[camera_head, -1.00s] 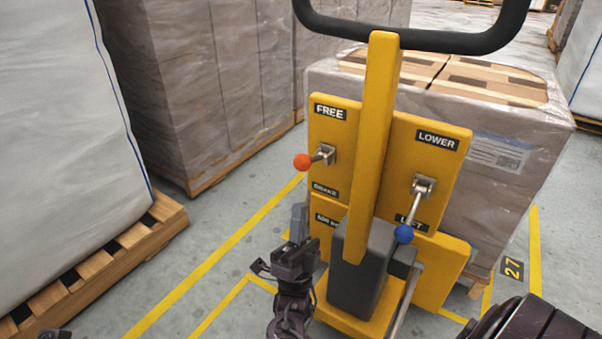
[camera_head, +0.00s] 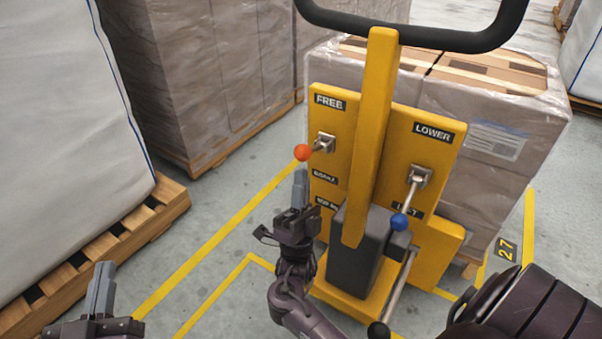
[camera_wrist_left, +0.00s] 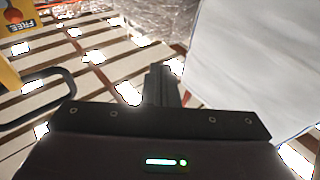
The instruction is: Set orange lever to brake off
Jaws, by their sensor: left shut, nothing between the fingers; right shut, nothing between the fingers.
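The orange-knobbed lever (camera_head: 303,152) sticks out to the left from its metal mount on the upper left yellow panel (camera_head: 333,115) of the truck, below the FREE label and above the BRAKE label. My right gripper (camera_head: 300,178) is shut and empty, its fingertips just below the orange knob; whether they touch it I cannot tell. My left gripper (camera_head: 103,272) is shut and empty at the lower left, well away from the truck. Its fingers also show in the left wrist view (camera_wrist_left: 160,85), with the orange knob (camera_wrist_left: 16,4) at the top left edge.
A yellow post (camera_head: 376,130) and black handle loop (camera_head: 440,40) rise between the levers. Wrapped pallets (camera_head: 200,70) stand behind; a white load (camera_head: 60,130) stands left. Floor between is clear.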

